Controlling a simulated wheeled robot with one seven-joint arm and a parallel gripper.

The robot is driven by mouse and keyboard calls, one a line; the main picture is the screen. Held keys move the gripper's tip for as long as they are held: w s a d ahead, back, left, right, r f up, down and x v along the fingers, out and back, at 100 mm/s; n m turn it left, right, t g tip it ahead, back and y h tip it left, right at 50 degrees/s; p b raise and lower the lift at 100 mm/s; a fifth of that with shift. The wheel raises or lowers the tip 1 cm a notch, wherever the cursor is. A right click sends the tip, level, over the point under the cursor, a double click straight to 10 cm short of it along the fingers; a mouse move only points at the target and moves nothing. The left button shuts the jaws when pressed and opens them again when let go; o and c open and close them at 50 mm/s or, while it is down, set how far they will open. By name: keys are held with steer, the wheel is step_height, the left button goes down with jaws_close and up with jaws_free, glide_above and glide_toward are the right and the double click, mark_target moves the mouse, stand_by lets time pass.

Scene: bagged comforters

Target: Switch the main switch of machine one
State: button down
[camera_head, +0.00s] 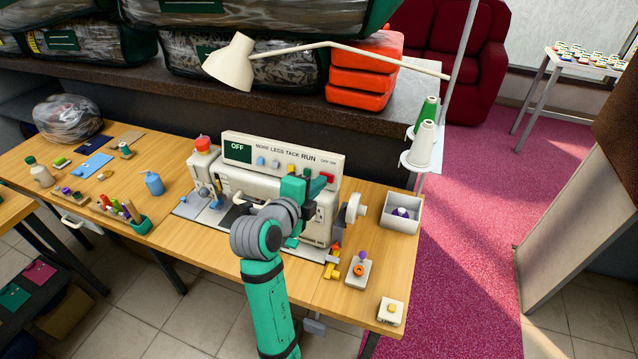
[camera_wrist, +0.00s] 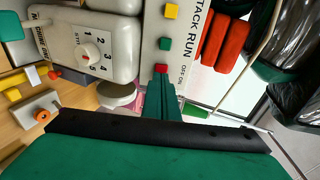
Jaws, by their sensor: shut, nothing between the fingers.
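A white sewing machine (camera_head: 270,190) stands on the wooden table, with a panel (camera_head: 258,150) along its top reading MORE, LESS, TACK, RUN and OFF ON. The panel's dark green display (camera_head: 237,151) reads OFF. A red switch (camera_head: 327,177) sits at the panel's right end, by the OFF ON marking; it also shows in the wrist view (camera_wrist: 161,68). My green gripper (camera_head: 317,185) is at the right end of the machine. In the wrist view its shut fingers (camera_wrist: 165,80) point at the red switch, at or very near it. I cannot tell whether they touch.
A numbered dial (camera_wrist: 88,53) and handwheel (camera_head: 354,208) are close by. A white lamp (camera_head: 232,62) reaches over the panel, and thread cones (camera_head: 421,145) stand to the right. A white bin (camera_head: 401,213) and small button boxes (camera_head: 358,272) occupy the table's right end.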

steer(key=v, duration=1.3)
steer(key=shift+a, duration=0.4)
steer(key=shift+h, duration=0.3)
steer(key=x, duration=0.4)
steer(key=d+x, duration=0.1)
steer(key=x, duration=0.9)
steer(key=shift+s+d+f, duration=0.15)
steer(key=shift+s+d, duration=0.05)
steer(key=shift+s, duration=0.05)
